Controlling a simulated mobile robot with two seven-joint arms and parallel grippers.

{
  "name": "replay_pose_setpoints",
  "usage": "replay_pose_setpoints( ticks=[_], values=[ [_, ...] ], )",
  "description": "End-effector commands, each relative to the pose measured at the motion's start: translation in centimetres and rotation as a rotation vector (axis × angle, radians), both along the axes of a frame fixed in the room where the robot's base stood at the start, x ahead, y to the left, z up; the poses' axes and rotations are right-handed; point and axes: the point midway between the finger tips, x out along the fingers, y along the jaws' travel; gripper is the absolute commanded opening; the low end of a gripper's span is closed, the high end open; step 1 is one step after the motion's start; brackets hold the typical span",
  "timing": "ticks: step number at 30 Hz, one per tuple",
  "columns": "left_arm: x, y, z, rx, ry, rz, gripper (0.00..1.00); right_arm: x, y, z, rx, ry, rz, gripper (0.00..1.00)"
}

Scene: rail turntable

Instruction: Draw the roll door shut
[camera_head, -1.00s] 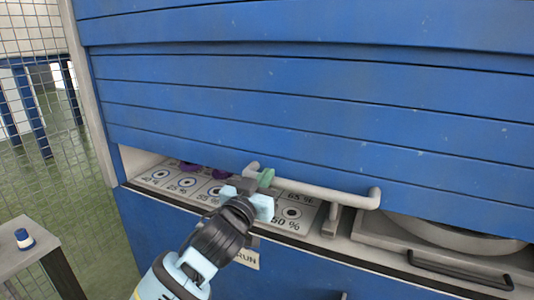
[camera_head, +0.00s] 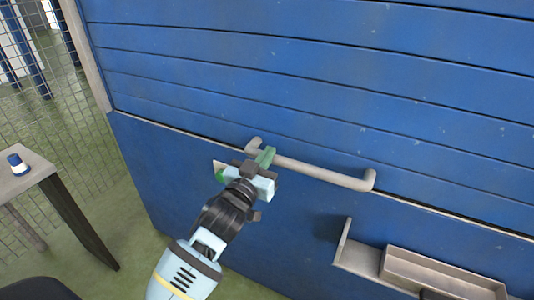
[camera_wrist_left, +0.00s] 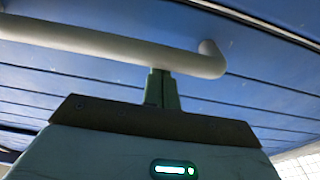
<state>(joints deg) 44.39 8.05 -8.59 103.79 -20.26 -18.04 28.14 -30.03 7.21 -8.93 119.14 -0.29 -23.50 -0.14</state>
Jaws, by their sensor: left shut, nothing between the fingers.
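The blue slatted roll door (camera_head: 300,60) fills the upper part of the head view. Its lower edge is down at the top of the blue lower panel (camera_head: 180,170), with only a thin dark line between them. A pale bar handle (camera_head: 320,172) is fixed near the door's lower edge. My left gripper (camera_head: 265,158) is shut and empty, with its green fingers at the handle's left part. In the left wrist view the fingers (camera_wrist_left: 161,88) overlap the handle (camera_wrist_left: 120,48); I cannot tell whether they touch it. My right gripper is out of view.
A grey bracket and tray (camera_head: 425,275) stick out from the lower panel at the right. A small table (camera_head: 35,175) with a blue and white object (camera_head: 17,164) stands at the left. A mesh fence (camera_head: 60,120) is behind it. Green floor shows between.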

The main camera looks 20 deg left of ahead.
Motion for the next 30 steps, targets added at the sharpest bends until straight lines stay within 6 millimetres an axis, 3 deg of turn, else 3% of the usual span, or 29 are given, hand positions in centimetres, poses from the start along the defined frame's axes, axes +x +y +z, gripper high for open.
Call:
replay_pose_setpoints(
  ticks=[1, 13, 24, 30],
  values=[
    [0.0, 0.0, -0.8, -0.001, 0.017, 0.002, 0.00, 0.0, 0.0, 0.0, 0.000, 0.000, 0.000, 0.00],
    [0.1, 0.0, -0.5, -0.001, 0.022, 0.002, 0.00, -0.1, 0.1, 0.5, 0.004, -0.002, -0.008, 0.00],
    [0.9, 0.6, 4.7, 0.001, -0.001, 0.001, 0.00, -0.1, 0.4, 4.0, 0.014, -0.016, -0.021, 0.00],
    [-3.2, 0.7, 3.2, -0.001, 0.005, 0.001, 0.00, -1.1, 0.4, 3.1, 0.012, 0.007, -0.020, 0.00]
  ],
)
